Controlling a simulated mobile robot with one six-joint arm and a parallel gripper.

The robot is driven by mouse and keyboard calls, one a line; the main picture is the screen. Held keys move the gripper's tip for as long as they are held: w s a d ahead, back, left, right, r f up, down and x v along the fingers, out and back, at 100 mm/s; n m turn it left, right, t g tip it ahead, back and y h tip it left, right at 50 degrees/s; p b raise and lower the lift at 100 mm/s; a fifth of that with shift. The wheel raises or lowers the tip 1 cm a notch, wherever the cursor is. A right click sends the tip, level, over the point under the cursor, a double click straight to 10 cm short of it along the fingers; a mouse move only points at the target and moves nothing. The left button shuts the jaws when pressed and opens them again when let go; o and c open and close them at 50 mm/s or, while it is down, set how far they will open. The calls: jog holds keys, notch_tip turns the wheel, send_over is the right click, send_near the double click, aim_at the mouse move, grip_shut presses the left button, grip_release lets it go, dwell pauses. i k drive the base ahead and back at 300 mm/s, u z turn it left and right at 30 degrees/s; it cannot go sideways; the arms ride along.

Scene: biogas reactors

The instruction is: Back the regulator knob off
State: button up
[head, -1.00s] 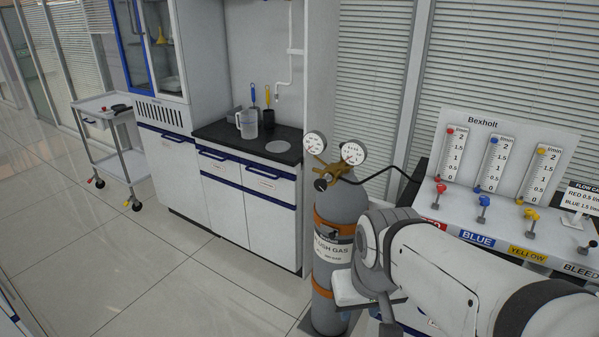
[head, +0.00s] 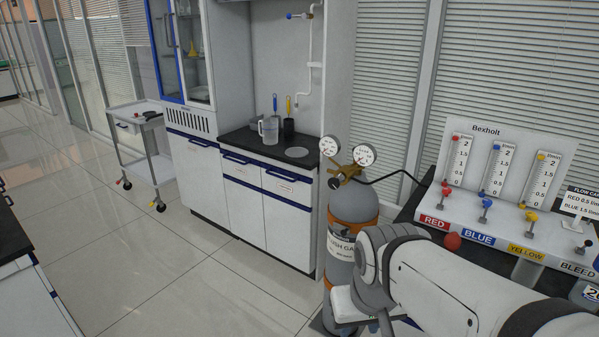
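The regulator (head: 346,171) is a brass fitting with two round white gauges (head: 364,154) on top of a grey gas cylinder (head: 352,204). Its dark knob (head: 334,183) faces forward and to the left. The cylinder has orange bands and a label partly reading "GAS". My white arm comes in from the lower right and covers the cylinder's lower right side. The end of the arm points down, below the knob and apart from it. My gripper's fingers are not visible.
A flowmeter panel (head: 488,145) with red, blue, yellow and bleed valves stands at right. A black hose (head: 400,174) runs from the regulator towards it. A white cabinet (head: 240,205) with a dark counter and jug stands behind left. A trolley (head: 141,150) is farther left. Open floor lies in front.

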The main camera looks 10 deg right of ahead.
aim_at(333, 182)
jog(key=z, duration=0.1)
jog(key=i, duration=1)
jog(key=z, duration=0.65)
